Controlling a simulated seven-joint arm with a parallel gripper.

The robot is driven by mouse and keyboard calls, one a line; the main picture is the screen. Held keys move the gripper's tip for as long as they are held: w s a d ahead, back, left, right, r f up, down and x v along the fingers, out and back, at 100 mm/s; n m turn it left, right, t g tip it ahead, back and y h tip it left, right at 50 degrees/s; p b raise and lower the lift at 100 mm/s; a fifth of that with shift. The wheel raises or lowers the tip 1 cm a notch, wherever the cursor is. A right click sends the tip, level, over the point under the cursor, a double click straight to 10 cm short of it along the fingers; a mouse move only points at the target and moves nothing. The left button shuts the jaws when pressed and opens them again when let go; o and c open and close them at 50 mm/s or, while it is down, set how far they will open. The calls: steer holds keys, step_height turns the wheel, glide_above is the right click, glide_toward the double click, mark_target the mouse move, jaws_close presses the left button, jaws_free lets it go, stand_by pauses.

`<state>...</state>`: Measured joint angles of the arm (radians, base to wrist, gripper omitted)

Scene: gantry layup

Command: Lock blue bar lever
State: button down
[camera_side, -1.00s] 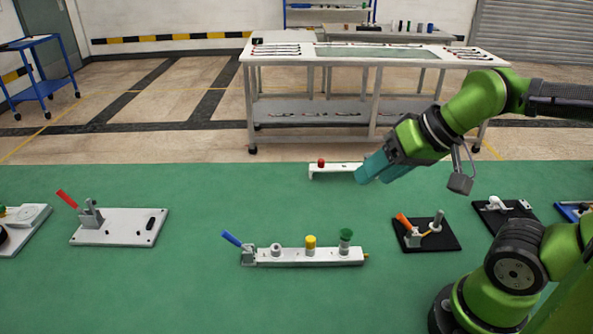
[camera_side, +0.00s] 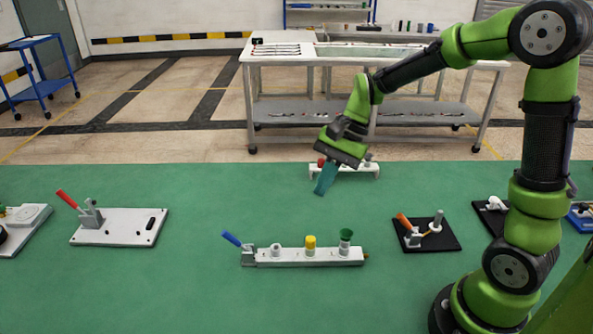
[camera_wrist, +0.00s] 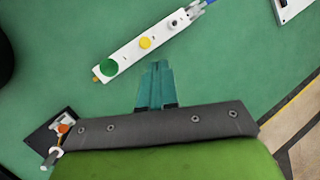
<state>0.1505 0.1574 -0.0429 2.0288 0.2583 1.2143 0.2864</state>
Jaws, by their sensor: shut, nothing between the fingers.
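The blue lever (camera_side: 231,239) sits on a grey clamp at the left end of a white bar (camera_side: 290,262) on the green table. It slants up and to the left. A white ring, a yellow piece and a green piece stand along the bar. In the wrist view, the bar (camera_wrist: 128,54) lies beyond the fingertips and the blue lever (camera_wrist: 208,2) is cut by the top edge. My gripper (camera_side: 321,191) is shut and empty, its teal fingers pointing down above the table behind the bar; it also shows in the wrist view (camera_wrist: 155,65). It touches nothing visible.
A white rail with a red knob (camera_side: 321,162) stands right behind my gripper. A red-lever white plate (camera_side: 115,228) is left of the bar, and an orange-lever black plate (camera_side: 440,240) is right. Green table is clear between my gripper and the bar.

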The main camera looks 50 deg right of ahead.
mark_target(231, 238)
steer(key=w+a+f+m+y, duration=0.1)
steer(key=w+a+m+y, duration=0.1)
steer(key=w+m+y, duration=0.4)
steer(key=w+m, duration=0.4)
steer(key=shift+f+m, duration=0.15)
steer(key=shift+m, duration=0.15)
steer(key=shift+a, duration=0.1)
steer(key=x, duration=1.4)
steer(key=shift+s, duration=0.2)
